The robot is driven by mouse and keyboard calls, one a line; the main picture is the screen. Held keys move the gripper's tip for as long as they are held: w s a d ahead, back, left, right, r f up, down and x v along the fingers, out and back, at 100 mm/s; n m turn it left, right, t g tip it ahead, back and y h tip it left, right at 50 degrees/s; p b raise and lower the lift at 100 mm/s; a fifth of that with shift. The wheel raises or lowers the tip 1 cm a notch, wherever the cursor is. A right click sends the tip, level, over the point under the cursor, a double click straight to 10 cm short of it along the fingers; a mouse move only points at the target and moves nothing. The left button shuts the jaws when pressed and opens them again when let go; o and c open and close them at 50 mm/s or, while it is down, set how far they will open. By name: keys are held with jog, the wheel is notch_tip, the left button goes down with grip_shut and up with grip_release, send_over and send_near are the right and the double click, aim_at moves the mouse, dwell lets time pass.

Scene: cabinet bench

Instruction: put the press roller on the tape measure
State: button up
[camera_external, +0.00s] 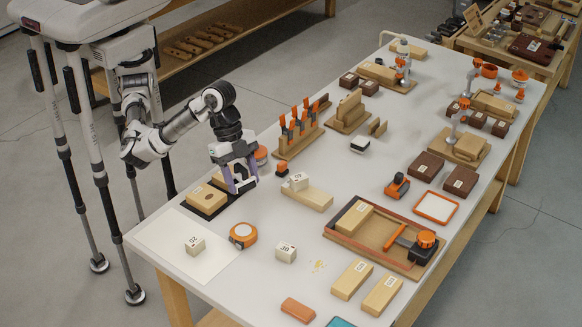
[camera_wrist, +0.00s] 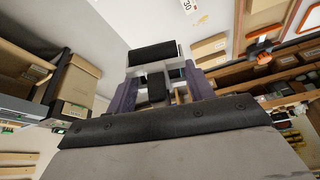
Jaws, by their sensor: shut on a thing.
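My gripper (camera_external: 241,180) is over the left part of the bench, beside the black tray of wooden blocks. In the wrist view its purple fingers (camera_wrist: 160,95) are shut on a black roller with a pale frame, which I take as the press roller (camera_wrist: 154,53). In the external view the roller is mostly hidden by the gripper. I cannot make out the tape measure in the wrist view.
A black tray (camera_external: 207,200) with wooden blocks is just left of my gripper. A numbered cube (camera_external: 286,252) stands right of the tape measure, another (camera_external: 195,245) left of it on a white sheet (camera_external: 172,262). A wooden block (camera_external: 308,198) lies right of my gripper.

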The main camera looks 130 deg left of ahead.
jog(key=m+p, duration=0.1)
jog(key=m, duration=0.1)
send_over(243, 233)
notch_tip(243, 233, down, 2)
jog(key=f, duration=0.1)
jog(key=shift+h, duration=0.4)
notch_tip(243, 233, down, 20)
jog(key=shift+s+a+r, duration=0.1)
jog(key=shift+s+r, duration=0.05)
jog(key=shift+s+f+b, duration=0.15)
jog(key=shift+f+b, duration=0.15)
jog(key=shift+f, duration=0.3)
jog(key=shift+c, duration=0.5)
jog(key=o, duration=1.2)
jog(key=shift+f, duration=0.1)
jog(key=shift+c, duration=0.2)
jog(key=shift+a, duration=0.1)
jog(key=shift+f, duration=0.1)
jog(key=shift+s, duration=0.1)
